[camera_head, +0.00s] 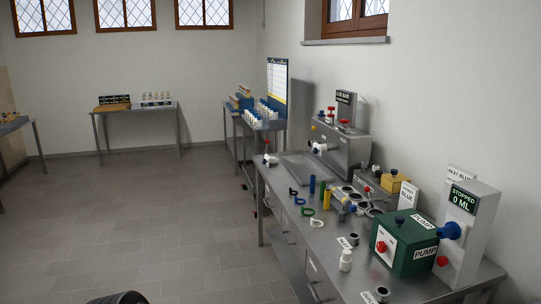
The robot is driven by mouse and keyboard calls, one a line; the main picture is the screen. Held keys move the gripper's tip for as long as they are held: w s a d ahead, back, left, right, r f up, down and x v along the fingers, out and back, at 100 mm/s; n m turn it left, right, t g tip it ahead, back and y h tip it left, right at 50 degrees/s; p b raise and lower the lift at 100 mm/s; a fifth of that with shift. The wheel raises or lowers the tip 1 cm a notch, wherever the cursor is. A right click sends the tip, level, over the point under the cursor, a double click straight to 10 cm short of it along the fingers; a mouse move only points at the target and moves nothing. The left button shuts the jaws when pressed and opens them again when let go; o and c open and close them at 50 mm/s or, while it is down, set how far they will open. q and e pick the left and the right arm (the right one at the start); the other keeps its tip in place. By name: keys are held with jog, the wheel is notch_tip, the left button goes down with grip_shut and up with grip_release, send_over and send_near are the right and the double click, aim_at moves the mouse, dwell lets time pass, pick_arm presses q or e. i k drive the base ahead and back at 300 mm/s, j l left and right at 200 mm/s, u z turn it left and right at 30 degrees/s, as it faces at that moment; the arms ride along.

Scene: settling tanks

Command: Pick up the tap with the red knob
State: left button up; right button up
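Several red knobs show on and around the grey bench (315,233) at the right, and which one belongs to the tap is too small to tell. Red-topped fittings (331,116) stand on a grey steel machine (345,150) at the bench's back. A small white piece with a red top (267,150) stands at the bench's far left corner. A red knob (381,247) is on the front of the green pump box (405,245), and another red knob (442,261) is on the white-grey column (474,225) marked "STOPPED 0 ML". Neither gripper is in view.
Other tables stand at the back wall (137,107), beyond the bench (258,125) and at the far left (12,126). The tiled floor (150,220) in the middle is clear.

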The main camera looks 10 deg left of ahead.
aim_at(272, 160)
jog(key=u, duration=0.65)
jog(key=i, duration=6.9)
jog(key=j+z, duration=0.2)
jog(key=z, duration=4)
